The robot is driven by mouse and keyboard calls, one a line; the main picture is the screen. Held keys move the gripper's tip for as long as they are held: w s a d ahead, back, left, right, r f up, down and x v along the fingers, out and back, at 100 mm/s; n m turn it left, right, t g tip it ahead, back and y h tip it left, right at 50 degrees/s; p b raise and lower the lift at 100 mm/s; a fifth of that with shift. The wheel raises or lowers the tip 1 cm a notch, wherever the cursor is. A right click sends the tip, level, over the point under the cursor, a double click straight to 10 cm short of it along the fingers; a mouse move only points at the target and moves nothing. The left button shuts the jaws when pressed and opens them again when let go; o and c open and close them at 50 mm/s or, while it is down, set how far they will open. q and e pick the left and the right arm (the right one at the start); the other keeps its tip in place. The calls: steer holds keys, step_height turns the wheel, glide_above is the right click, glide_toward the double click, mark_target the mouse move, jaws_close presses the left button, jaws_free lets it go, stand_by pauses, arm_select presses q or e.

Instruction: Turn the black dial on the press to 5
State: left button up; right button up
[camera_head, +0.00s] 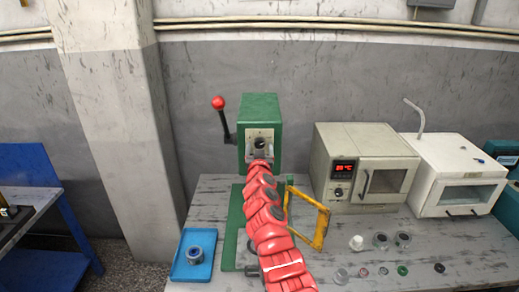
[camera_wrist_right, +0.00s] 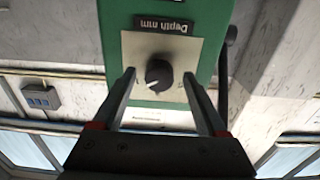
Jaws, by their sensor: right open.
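The green press (camera_head: 262,108) stands at the back left of the table. Its front carries a light dial plate (camera_wrist_right: 145,60) marked "Depth mm", upside down in the right wrist view. The black dial (camera_wrist_right: 158,74) sits on that plate; it also shows in the head view (camera_head: 259,143). My right gripper (camera_wrist_right: 158,80) is open in front of the plate, with one finger on each side of the dial and visible space between. It also shows in the head view (camera_head: 260,155). I cannot read the dial's setting. My left gripper is not in view.
A lever with a red knob (camera_head: 218,102) sticks out left of the press. A yellow frame (camera_head: 321,226) stands right of my arm. A beige oven (camera_head: 362,165) and a white box (camera_head: 455,172) stand right. A blue tray (camera_head: 184,268) and several small parts lie in front.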

steer(key=shift+c, duration=0.2)
jaws_close()
